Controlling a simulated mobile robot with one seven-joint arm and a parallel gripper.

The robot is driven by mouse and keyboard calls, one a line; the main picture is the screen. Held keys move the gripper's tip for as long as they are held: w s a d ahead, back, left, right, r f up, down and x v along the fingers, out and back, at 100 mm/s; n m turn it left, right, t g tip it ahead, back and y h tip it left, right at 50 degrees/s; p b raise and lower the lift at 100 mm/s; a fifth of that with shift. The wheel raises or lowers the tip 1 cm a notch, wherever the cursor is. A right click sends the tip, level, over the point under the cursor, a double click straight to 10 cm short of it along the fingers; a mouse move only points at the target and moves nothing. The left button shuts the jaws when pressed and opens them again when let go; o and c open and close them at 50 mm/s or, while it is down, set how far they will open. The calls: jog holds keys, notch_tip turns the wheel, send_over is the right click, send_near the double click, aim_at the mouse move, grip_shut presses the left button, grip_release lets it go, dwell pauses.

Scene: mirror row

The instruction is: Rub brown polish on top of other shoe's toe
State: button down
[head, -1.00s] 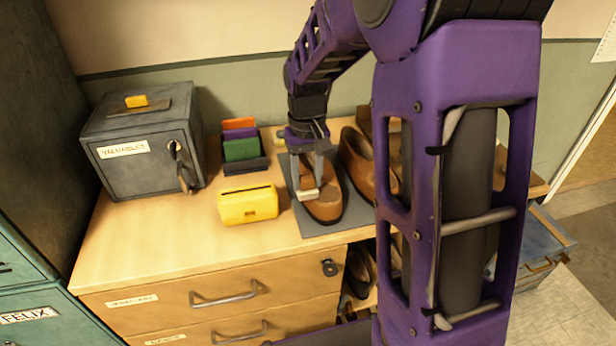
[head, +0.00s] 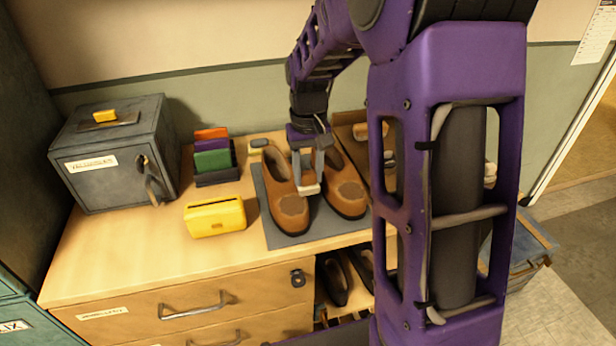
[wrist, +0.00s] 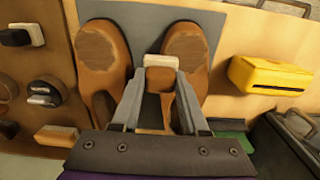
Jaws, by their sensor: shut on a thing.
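Two brown leather shoes stand side by side on a grey mat (head: 283,239). In the head view, the left shoe (head: 270,185) and right shoe (head: 346,208) have toes facing me, each with a dull, rough darker patch. The wrist view shows them reversed: the head view's left shoe is at right (wrist: 187,45), its right shoe at left (wrist: 97,48). My gripper (head: 309,186) is shut on a small pale block (wrist: 161,62) with a tan edge. It holds the block between the two toes; whether it touches either shoe I cannot tell. The block's underside is hidden.
A yellow box (head: 214,217) stands left of the mat, a rack of coloured cards (head: 213,160) behind it, and a grey safe (head: 115,150) farther left. A wooden tray (wrist: 62,50) holding brushes and round tins lies beside the shoes.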

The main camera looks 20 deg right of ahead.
jog(key=shift+s+a+r+p, duration=0.15)
jog(key=shift+r+p, duration=0.15)
jog(key=shift+r, duration=2.6)
